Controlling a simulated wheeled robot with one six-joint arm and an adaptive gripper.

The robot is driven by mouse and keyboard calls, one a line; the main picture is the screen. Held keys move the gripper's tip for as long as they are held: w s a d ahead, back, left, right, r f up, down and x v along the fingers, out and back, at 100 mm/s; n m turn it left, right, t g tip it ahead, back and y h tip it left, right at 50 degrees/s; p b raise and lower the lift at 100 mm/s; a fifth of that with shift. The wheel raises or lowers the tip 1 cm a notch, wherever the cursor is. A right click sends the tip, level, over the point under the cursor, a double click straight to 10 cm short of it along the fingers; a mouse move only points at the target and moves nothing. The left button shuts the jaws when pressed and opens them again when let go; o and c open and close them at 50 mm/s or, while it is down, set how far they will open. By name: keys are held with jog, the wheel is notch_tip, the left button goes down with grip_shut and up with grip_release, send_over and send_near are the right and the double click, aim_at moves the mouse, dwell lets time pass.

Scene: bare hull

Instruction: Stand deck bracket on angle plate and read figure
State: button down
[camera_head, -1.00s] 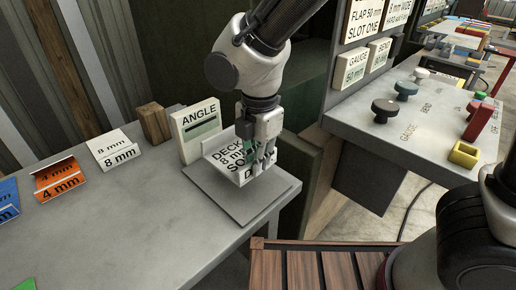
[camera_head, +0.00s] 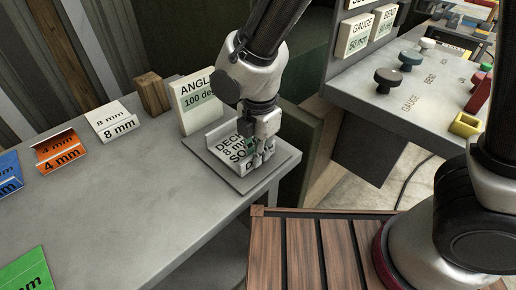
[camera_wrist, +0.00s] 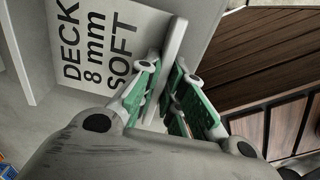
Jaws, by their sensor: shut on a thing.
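The deck bracket (camera_head: 228,148) is a white bent piece lettered DECK, 8 mm, SOFT; its lowest lettering is partly hidden by my fingers. It appears to rest on the grey angle plate (camera_head: 240,184). My gripper (camera_head: 258,160) is shut on the bracket's near flange. In the wrist view, the green-padded fingers (camera_wrist: 168,85) pinch that flange, and the lettered face of the bracket (camera_wrist: 90,50) lies beside them. The ANGLE display (camera_head: 194,103) stands behind the plate and reads 100 deg; its right edge is partly covered by my arm.
On the bench (camera_head: 120,200) are white 8 mm (camera_head: 112,122), orange 4 mm (camera_head: 62,152), blue (camera_head: 8,175) and green (camera_head: 25,270) pieces. A wooden block (camera_head: 153,93) stands by the display. A console with knobs (camera_head: 387,80) is at right. The bench middle is clear.

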jog(key=c, duration=1.5)
grip_release()
jog(key=shift+o, duration=0.6)
jog(key=o, duration=0.4)
jog(key=shift+r, duration=2.5)
